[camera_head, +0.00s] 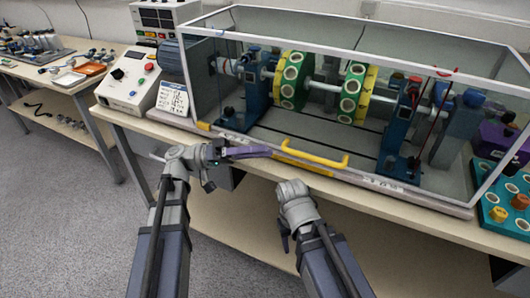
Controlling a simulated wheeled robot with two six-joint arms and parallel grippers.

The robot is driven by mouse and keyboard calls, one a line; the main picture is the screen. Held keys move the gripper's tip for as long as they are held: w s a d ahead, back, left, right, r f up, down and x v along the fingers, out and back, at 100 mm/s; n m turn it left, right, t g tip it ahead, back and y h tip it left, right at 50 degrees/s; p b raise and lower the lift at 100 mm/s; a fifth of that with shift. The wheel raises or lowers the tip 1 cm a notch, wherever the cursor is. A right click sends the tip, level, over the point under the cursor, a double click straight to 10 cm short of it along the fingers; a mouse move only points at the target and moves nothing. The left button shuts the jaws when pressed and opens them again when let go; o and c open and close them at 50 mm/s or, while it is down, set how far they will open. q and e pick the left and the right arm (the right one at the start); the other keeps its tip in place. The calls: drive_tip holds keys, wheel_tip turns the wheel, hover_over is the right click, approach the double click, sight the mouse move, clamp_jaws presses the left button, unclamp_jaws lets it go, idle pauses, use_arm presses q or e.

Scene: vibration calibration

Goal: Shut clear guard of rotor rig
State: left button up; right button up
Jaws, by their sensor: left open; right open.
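The clear guard (215,85) is a see-through box with a pale frame over the rotor rig on the bench. Its lower front edge looks down near the base; I cannot tell whether a gap is left. A yellow handle (318,161) is on its front lower edge. Inside, the rotor rig has a shaft with two green-and-yellow discs (292,82) between blue supports. My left gripper (262,152) is open, its purple fingers near the handle's left end; contact is unclear. My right gripper (292,189) is lower, in front of the bench edge, below the handle, its fingers hard to see.
A white control box (128,80) and an instrument with a display (160,18) stand left of the guard. A teal tray (490,212) with round parts and a purple box (497,142) are at the right. A side table (45,68) holds small parts. Floor is clear at lower left.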

use_arm(q)
drive_tip(key=v, duration=0.2)
drive_tip(key=b+v, duration=0.1)
drive_tip(key=shift+w+a+f, duration=0.15)
drive_tip(key=shift+w+f, duration=0.15)
idle(0.6)
